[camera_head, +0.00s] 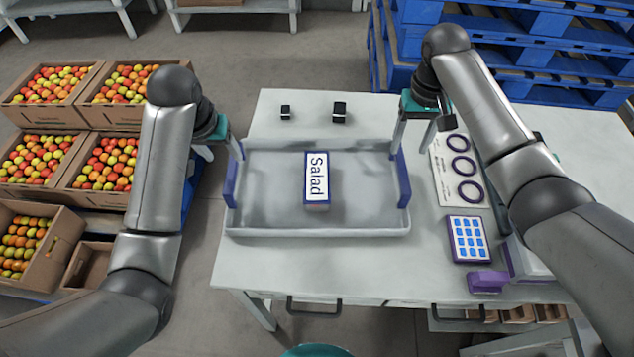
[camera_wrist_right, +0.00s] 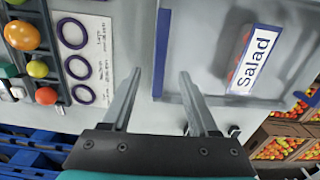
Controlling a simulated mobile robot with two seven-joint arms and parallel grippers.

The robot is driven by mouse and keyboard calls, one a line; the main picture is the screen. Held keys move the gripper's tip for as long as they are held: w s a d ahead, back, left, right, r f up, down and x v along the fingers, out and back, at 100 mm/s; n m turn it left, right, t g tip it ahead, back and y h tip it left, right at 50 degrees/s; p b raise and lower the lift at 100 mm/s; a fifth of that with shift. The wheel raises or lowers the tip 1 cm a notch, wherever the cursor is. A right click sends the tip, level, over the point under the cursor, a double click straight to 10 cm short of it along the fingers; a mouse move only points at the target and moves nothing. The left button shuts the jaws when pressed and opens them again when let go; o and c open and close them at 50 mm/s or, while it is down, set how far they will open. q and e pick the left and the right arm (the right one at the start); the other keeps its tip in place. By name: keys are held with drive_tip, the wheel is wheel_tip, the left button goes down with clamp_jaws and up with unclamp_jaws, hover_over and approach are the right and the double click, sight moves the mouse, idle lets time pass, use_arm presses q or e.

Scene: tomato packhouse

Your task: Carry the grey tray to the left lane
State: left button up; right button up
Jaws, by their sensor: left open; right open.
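The grey tray (camera_head: 260,219) lies on the white table with a blue handle at each short end. A box labelled Salad (camera_head: 316,180) lies in it, near the middle. My left gripper (camera_head: 222,152) is at the tray's left end, close to the left handle (camera_head: 231,184). My right gripper (camera_head: 396,138) is at the right end, close to the right handle (camera_head: 403,178). In the right wrist view, my right gripper (camera_wrist_right: 158,88) has its fingers spread, with the handle (camera_wrist_right: 161,52) between and beyond them. Whether either gripper touches a handle is unclear.
Right of the tray are a card with purple rings (camera_head: 460,167), a keypad (camera_head: 467,238) and a purple-and-white device (camera_head: 515,265). Two small black items (camera_head: 339,112) stand behind it. Crates of tomatoes (camera_head: 104,163) are on the left, blue pallets (camera_head: 560,30) behind.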

sight(232, 166)
use_arm(q)
drive_tip(key=x, duration=0.8)
use_arm(e)
wheel_tip(232, 166, down, 8)
drive_tip(key=shift+f, duration=0.1)
use_arm(q)
clamp_jaws()
use_arm(e)
clamp_jaws()
use_arm(q)
drive_tip(key=shift+w, duration=0.1)
idle(0.6)
